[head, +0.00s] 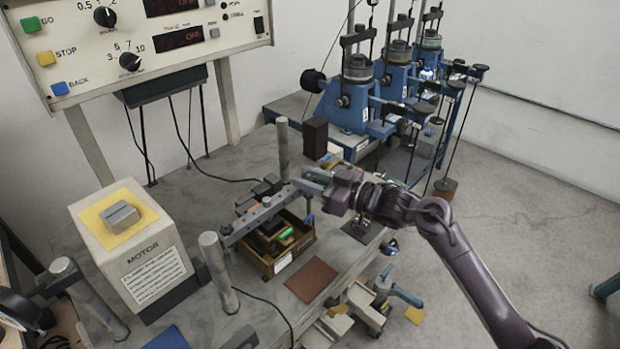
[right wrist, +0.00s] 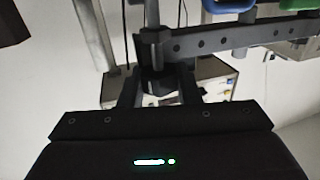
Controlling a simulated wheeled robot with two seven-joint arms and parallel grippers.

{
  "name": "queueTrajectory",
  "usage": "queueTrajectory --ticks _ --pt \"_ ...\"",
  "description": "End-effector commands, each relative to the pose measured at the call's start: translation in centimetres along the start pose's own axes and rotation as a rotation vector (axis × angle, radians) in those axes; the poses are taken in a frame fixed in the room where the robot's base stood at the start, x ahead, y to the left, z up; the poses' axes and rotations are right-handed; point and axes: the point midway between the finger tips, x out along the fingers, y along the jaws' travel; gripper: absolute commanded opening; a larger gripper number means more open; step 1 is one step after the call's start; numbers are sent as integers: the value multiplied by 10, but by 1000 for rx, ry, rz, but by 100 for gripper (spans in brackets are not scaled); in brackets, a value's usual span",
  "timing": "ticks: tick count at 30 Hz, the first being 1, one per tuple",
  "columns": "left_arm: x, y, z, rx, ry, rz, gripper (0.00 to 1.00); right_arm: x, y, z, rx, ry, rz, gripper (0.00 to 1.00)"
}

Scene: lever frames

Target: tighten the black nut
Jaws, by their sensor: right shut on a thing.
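The black nut (right wrist: 157,82) shows as a dark faceted piece between the two fingers in the right wrist view, on a threaded-looking post by the end of a grey drilled bar. My right gripper (right wrist: 157,92) is shut on it. In the head view my right gripper (head: 314,183) is at the right end of the same bar (head: 262,212), and it hides the nut there. My left gripper is not in view.
A wooden box (head: 268,268) of small parts stands under the bar, between upright posts (head: 217,270). A motor box (head: 136,254) is at the left. A control panel (head: 150,45) and blue lever frames (head: 352,105) stand behind. A brown mat (head: 311,280) lies in front.

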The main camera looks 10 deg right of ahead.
Motion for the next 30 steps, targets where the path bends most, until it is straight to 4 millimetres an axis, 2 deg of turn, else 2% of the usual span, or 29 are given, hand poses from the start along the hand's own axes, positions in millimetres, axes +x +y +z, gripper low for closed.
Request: queueTrajectory --ticks 11,18,30 --pt "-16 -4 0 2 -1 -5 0 0 -2 -2 6 1 163 7" --pt "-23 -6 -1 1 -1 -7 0 1 -4 0 9 0 377 7" --pt "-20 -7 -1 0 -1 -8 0 2 -5 1 10 -1 743 7"
